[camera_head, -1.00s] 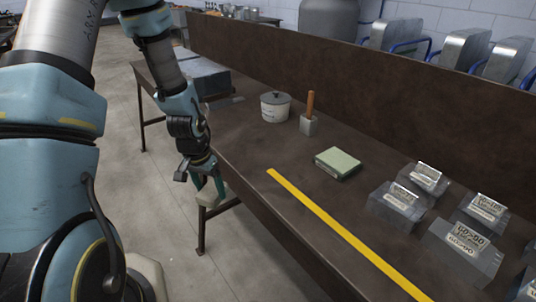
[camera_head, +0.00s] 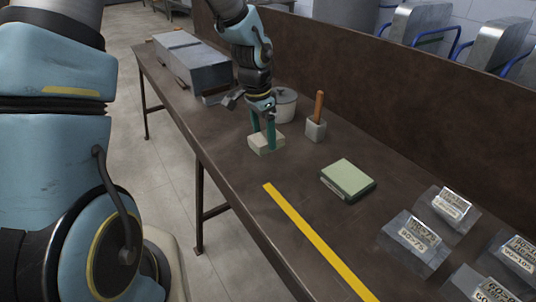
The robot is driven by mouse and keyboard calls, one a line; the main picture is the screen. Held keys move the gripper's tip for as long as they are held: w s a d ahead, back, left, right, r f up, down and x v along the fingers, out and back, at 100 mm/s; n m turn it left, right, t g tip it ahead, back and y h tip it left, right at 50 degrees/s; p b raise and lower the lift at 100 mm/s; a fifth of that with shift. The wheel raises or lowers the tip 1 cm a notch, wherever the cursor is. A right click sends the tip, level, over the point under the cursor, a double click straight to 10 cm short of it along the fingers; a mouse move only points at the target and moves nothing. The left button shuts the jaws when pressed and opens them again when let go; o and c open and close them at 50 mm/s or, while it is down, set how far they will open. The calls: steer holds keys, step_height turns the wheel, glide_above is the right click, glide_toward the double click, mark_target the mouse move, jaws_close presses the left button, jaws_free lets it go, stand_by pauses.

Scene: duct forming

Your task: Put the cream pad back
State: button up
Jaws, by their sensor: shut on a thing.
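The cream pad (camera_head: 266,145) is a small pale block between the fingers of my gripper (camera_head: 264,136). My gripper points down and is shut on it. The pad is over the brown bench, left of the green-topped block; I cannot tell whether it touches the bench top. The fingers hide part of its upper side.
The brown bench (camera_head: 235,185) carries a white pot (camera_head: 286,108) behind my gripper, a wooden-handled tool (camera_head: 317,122), a green-topped block (camera_head: 348,179) and a yellow strip (camera_head: 312,240). Clear labelled packs (camera_head: 416,242) stand at right, grey metal boxes (camera_head: 195,65) at the far left end.

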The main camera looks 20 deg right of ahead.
mark_target(262, 138)
step_height(262, 138, down, 8)
steer(key=shift+r+p, duration=0.2)
steer(key=shift+p, duration=0.4)
steer(key=shift+f, duration=0.1)
steer(key=o, duration=1.4)
steer(key=shift+o, duration=0.2)
steer(key=r, duration=0.4)
steer(key=a+r+b, duration=0.1)
steer(key=r, duration=0.3)
steer(key=r+b, duration=0.1)
steer(key=r, duration=0.3)
steer(key=shift+s+a+r, duration=0.1)
steer(key=shift+s+a, duration=0.05)
steer(key=shift+a, duration=0.05)
steer(key=s+a+r+n, duration=0.1)
steer(key=a+n, duration=0.6)
steer(key=a, duration=0.7)
steer(key=s+a+r+n+t+y, duration=0.1)
steer(key=a+n, duration=0.6)
steer(key=a, duration=0.7)
steer(key=shift+s+r+n, duration=0.4)
steer(key=shift+s+r, duration=0.4)
steer(key=shift+r, duration=0.1)
